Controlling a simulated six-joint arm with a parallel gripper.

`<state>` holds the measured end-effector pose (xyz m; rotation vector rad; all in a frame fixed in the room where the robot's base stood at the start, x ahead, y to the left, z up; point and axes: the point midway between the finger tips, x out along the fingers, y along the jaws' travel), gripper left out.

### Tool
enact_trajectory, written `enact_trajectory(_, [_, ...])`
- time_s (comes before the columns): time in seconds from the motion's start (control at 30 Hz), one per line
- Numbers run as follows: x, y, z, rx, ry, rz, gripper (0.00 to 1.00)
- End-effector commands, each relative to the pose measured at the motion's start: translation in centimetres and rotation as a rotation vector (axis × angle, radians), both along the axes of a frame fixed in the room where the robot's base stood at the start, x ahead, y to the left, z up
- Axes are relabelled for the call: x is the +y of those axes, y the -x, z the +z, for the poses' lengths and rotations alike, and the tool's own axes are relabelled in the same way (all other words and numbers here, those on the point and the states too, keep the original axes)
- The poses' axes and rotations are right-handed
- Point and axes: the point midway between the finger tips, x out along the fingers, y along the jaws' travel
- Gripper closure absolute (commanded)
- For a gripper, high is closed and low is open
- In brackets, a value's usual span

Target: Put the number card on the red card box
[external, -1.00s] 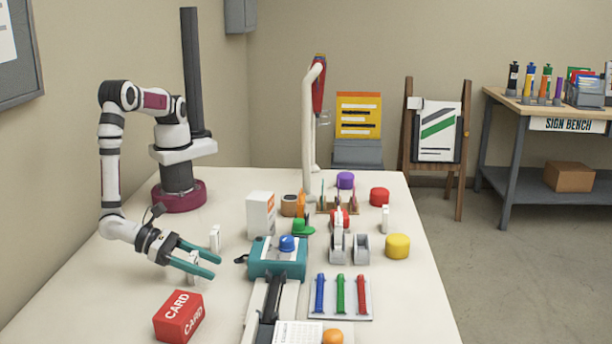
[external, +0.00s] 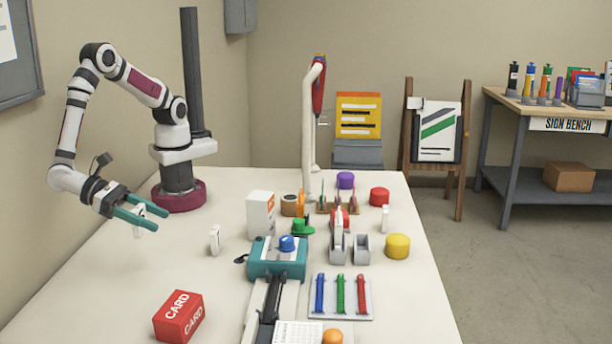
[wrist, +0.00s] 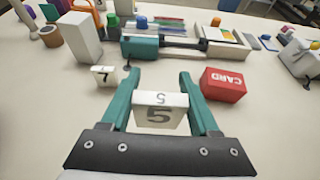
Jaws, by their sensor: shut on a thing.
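My gripper (external: 153,218) is shut on a white number card (external: 138,222) and holds it in the air over the left side of the table. In the wrist view the card (wrist: 160,110) is a thick white block with a black 5, between the teal fingers (wrist: 160,95). The red card box (external: 178,317) sits on the table near the front left, below and apart from my gripper. In the wrist view the box (wrist: 223,84) lies just beyond the right finger, with white CARD lettering. Nothing visible lies on its top.
Another white number card (external: 215,240) stands on the table (external: 110,290); it also shows in the wrist view (wrist: 103,76). A teal machine (external: 278,262) and a white box (external: 260,214) stand further right. The table around the red box's left is clear.

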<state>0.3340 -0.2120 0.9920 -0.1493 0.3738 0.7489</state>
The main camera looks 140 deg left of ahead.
Motion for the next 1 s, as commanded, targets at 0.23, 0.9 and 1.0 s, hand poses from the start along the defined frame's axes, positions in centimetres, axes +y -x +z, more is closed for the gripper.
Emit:
enact_trajectory(0.23, [-4.2, -5.9, 2.0, -0.003, 0.002, -0.278, 0.93])
enact_trajectory(0.9, [-5.4, -19.8, 0.2, 0.005, -0.004, -0.756, 0.93])
enact_trajectory(1.0, [-4.5, -21.2, -0.8, 0.003, -0.002, -0.758, 0.93])
